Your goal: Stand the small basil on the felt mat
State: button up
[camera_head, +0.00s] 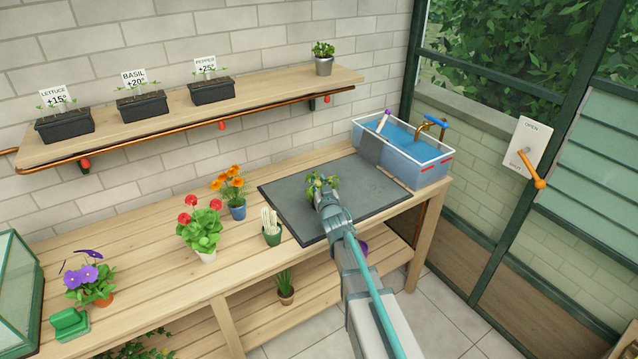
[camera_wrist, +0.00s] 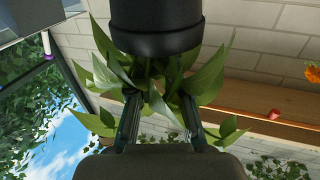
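A leafy green plant (camera_head: 318,181), which I take to be the small basil, is at my gripper (camera_head: 325,196), over the grey felt mat (camera_head: 375,191). The two fingers of my gripper (camera_wrist: 161,97) are apart on either side of the stems. Leaves hide whether they press on them. I cannot tell whether the pot touches the mat.
A water tub (camera_head: 412,160) stands at the mat's right end. The shelf (camera_head: 185,124) above carries seedling trays and a small leafy plant (camera_head: 323,58) in a grey pot.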

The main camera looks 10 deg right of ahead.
jog(key=o, duration=0.4)
jog(key=shift+c, duration=0.2)
jog(key=shift+r, duration=0.15)
jog(key=shift+s, duration=0.1)
jog(key=s+b, duration=0.1)
jog(key=s, duration=1.1)
jog(key=shift+d+b, duration=0.35)
jog(key=shift+b, duration=0.05)
jog(key=shift+w, duration=0.1)
